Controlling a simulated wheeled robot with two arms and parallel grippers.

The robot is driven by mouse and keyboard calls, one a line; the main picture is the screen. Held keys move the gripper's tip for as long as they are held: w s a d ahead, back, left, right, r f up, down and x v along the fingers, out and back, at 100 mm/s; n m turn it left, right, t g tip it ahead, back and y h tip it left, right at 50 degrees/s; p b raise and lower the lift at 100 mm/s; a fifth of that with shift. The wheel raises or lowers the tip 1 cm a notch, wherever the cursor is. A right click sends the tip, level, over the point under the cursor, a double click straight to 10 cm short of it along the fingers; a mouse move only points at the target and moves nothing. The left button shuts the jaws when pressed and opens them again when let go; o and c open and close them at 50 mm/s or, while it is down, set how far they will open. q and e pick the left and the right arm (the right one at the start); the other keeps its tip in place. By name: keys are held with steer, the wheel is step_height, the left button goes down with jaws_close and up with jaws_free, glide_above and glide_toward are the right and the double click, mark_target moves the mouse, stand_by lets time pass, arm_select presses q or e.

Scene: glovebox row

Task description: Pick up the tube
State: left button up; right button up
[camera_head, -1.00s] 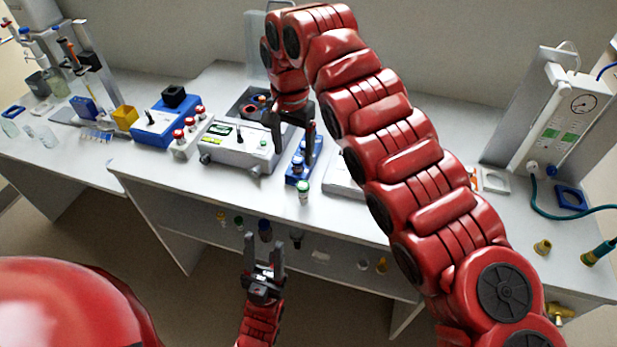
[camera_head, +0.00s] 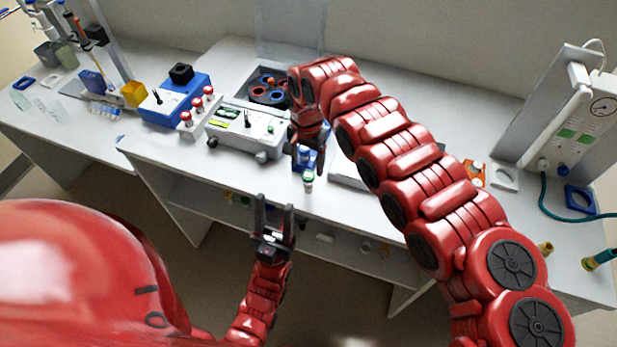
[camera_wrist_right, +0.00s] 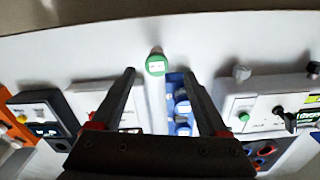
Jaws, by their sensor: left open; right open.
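The tube (camera_head: 308,182), with a green cap and pale body, stands near the front edge of the bench. In the right wrist view its green cap (camera_wrist_right: 156,66) shows between the two fingertips, with no visible contact. My right gripper (camera_head: 308,168) is open and empty, pointing down just behind the tube. Its dark fingers (camera_wrist_right: 158,74) also frame the right wrist view. My left gripper (camera_head: 274,203) is open and empty, low in front of the bench edge.
A blue rack (camera_wrist_right: 177,82) with capped tubes stands right beside the tube. A white instrument (camera_head: 240,138) is to its left, with a rack of red-capped tubes (camera_head: 198,106) beyond. A grey tray (camera_head: 347,174) lies to its right. Bare bench top surrounds the tube's front.

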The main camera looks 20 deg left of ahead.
mark_target(309, 175)
steer(key=shift+s+d+f+p, duration=0.1)
steer(key=shift+d+f+p, duration=0.05)
steer(key=shift+f+p, duration=0.4)
step_height(309, 175, down, 4)
steer(key=shift+d+f+p, duration=0.1)
steer(key=shift+f+p, duration=0.1)
steer(key=shift+p, duration=0.7)
jaws_close()
